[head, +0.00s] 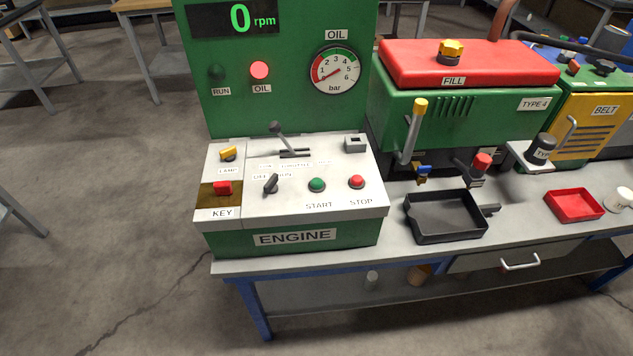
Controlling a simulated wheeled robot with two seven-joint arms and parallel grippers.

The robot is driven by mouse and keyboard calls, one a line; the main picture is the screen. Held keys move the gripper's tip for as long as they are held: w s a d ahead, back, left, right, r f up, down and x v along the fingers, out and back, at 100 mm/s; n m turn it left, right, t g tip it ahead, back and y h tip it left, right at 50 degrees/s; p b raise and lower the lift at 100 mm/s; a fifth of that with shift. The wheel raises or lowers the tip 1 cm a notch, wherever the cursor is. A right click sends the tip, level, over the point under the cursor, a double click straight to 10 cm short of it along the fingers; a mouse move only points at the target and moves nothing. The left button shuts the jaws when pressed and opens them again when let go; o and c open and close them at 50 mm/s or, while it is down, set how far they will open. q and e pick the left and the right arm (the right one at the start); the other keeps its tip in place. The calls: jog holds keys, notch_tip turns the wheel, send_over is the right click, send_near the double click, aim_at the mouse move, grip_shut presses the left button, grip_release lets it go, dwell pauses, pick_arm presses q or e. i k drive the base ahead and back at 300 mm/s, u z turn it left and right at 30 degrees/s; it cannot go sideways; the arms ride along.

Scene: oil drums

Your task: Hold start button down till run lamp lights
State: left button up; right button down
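The green start button (317,185) sits on the sloped top of the white engine console (335,208), above the label START. The red stop button (356,182) is to its right. The run lamp (217,72) on the green upright panel (290,105) looks dark green and unlit. The oil lamp (259,70) beside it glows red. The display (240,19) reads 0 rpm. The oil gauge (335,70) needle points at the low end. A black rotary switch (271,183) is left of the start button. Neither gripper is in view.
A throttle lever (283,137) stands up behind the buttons, and a red key (222,188) is at the console's left. A black tray (445,216) and red tray (574,205) lie on the bench to the right. A green engine (440,105) with a red cover stands behind.

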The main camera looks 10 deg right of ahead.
aim_at(316, 183)
jog(key=u, duration=0.55)
jog(key=k, duration=0.65)
jog(key=u, duration=0.65)
jog(key=i, duration=0.95)
jog(key=z, duration=0.75)
